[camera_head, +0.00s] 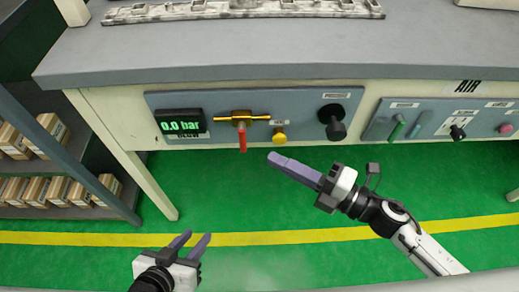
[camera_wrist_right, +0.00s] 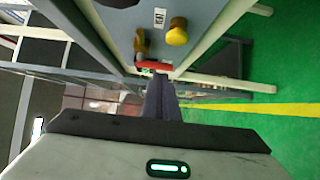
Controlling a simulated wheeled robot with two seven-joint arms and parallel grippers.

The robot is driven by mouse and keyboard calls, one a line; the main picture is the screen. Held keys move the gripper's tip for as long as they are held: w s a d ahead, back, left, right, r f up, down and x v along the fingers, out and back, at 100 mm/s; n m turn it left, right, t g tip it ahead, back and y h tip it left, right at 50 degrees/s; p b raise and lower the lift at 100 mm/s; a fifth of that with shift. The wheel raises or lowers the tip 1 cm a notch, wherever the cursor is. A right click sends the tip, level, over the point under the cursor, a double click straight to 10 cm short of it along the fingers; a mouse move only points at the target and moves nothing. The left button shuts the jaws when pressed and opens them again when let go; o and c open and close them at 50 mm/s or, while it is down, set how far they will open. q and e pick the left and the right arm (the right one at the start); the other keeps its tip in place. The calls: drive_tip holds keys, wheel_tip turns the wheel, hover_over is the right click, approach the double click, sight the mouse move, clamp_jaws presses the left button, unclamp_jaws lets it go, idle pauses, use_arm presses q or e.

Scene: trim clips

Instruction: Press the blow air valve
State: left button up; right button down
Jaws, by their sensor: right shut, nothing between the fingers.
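The valve on the grey-blue front panel is a brass fitting (camera_head: 241,117) with a red lever (camera_head: 243,138) hanging straight down. The right wrist view shows the brass part (camera_wrist_right: 141,42) and the red lever (camera_wrist_right: 153,66) just beyond my fingertips. A yellow knob (camera_head: 279,137) sits right of the valve and also shows in the right wrist view (camera_wrist_right: 177,32). The display (camera_head: 180,123) reads 0.0 bar, above a BLOW label. My right gripper (camera_head: 272,157) is shut and empty, below the yellow knob and right of the lever, apart from both. My left gripper (camera_head: 192,240) is open and empty, low in view.
A black knob (camera_head: 333,121) sits further right on the panel. A second panel (camera_head: 440,121) under an AIR label holds several controls. The grey tabletop (camera_head: 250,50) overhangs the panels. Shelves with cartons (camera_head: 50,190) stand at left. The green floor below is clear.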

sight(243, 140)
use_arm(q)
drive_tip(key=shift+f, duration=0.1)
use_arm(e)
drive_tip(key=x, duration=0.5)
drive_tip(key=shift+w+a, duration=0.2)
drive_tip(key=shift+a, duration=0.1)
